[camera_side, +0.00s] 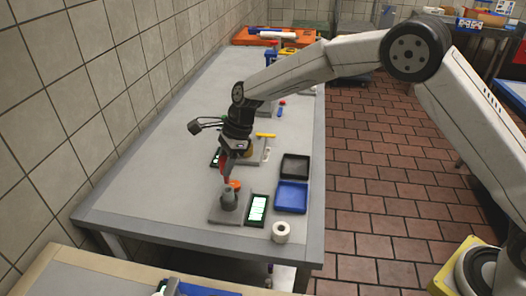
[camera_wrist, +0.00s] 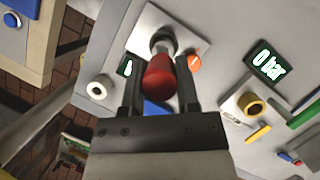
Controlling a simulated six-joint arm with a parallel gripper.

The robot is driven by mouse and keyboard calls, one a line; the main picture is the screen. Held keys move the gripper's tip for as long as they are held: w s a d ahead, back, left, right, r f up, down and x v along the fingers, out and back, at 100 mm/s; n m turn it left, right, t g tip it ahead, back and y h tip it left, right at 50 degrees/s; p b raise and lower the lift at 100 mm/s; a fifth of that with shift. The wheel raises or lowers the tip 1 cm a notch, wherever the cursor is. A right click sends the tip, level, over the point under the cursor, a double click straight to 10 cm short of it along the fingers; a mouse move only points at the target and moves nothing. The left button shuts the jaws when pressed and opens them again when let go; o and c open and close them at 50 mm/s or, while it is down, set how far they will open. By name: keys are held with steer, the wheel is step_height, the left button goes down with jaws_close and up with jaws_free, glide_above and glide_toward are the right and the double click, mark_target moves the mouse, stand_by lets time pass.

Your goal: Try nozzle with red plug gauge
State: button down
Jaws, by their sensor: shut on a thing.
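My gripper (camera_side: 227,172) is shut on the red plug gauge (camera_wrist: 159,77), with one dark finger on each side of it in the wrist view. The red gauge also shows in the side view (camera_side: 225,166), pointing down from my gripper. The grey nozzle (camera_side: 229,200) stands upright on a grey plate (camera_side: 216,214), just below the gauge. In the wrist view the nozzle (camera_wrist: 162,40) lies just beyond the gauge's end, partly covered by it. I cannot tell whether the gauge's tip touches or enters the nozzle.
An orange disc (camera_side: 235,184) is beside the nozzle. A lit display (camera_side: 257,209), a blue tray (camera_side: 291,197), a black tray (camera_side: 295,166) and a white roll (camera_side: 281,232) are to the right. A second display (camera_wrist: 268,61) reads 0 bar. The table's left part is clear.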

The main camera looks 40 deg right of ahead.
steer(key=shift+r, duration=1.1)
